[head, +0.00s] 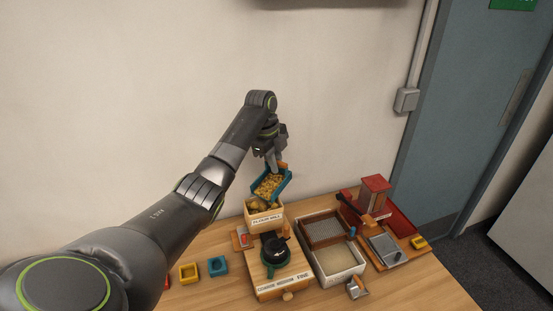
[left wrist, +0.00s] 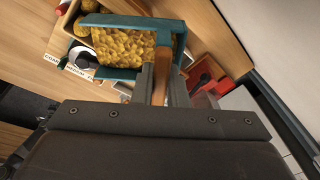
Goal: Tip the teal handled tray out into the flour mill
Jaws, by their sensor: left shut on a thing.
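The teal handled tray (head: 286,189) is held above the flour mill, with yellow-brown chestnut pieces in it. The tray looks tilted in the head view. My left gripper (head: 274,163) is shut on the tray's orange-brown handle. In the left wrist view, the tray (left wrist: 120,74) and its handle (left wrist: 161,76) show between the fingers. The flour mill (head: 265,217) has a light wooden hopper with its label on the front. Some yellow pieces show in the hopper below the tray. My right gripper is in neither view.
A dark green round part (head: 275,250) sits on the mill's base. To the right are a brown-meshed sieve (head: 325,230) over a white box and a red press (head: 374,192). Yellow (head: 188,273) and blue (head: 217,266) square rings lie at the left. The wall is behind.

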